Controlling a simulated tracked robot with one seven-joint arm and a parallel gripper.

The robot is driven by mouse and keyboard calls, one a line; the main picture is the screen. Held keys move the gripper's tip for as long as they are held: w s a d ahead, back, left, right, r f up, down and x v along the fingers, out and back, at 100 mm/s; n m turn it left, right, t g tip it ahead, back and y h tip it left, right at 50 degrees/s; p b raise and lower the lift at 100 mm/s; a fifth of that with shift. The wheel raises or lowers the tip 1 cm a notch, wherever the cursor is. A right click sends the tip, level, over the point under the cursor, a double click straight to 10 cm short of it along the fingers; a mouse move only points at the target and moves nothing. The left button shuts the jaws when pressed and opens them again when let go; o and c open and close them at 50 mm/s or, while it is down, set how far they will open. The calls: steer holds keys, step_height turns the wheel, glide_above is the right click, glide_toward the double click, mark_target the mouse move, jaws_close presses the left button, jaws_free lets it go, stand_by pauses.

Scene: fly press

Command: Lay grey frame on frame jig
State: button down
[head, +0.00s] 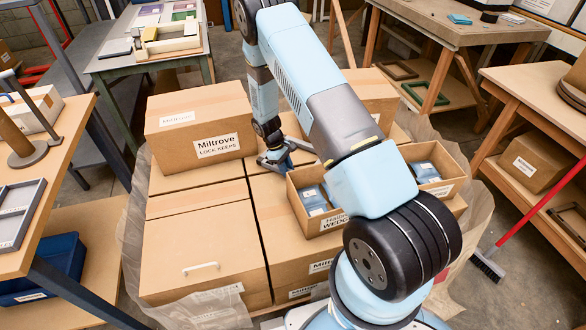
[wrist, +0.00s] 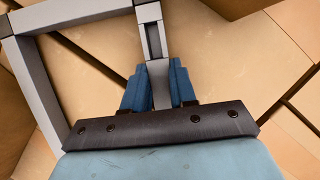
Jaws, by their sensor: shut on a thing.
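My gripper (head: 276,160) is at the middle of the head view, low over the cartons and beside the open box. In the wrist view its blue fingers (wrist: 157,76) are closed on one bar of the grey frame (wrist: 75,20). The frame is a flat rectangle with square corners and reaches to the left of the fingers; its top and near parts are cut off or hidden. In the head view I cannot clearly make out the frame. A cream, angled fixture (head: 170,43) on the far left table may be the frame jig; I cannot tell for sure.
An open box (head: 322,218) with blue packs is close on the right. A green frame (head: 427,97) lies on a shelf at back right. A grey tray (head: 33,203) lies on the near left table.

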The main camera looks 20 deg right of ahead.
steer(key=shift+f, duration=0.3)
steer(key=c, duration=0.9)
jaws_free()
steer(key=shift+r, duration=0.1)
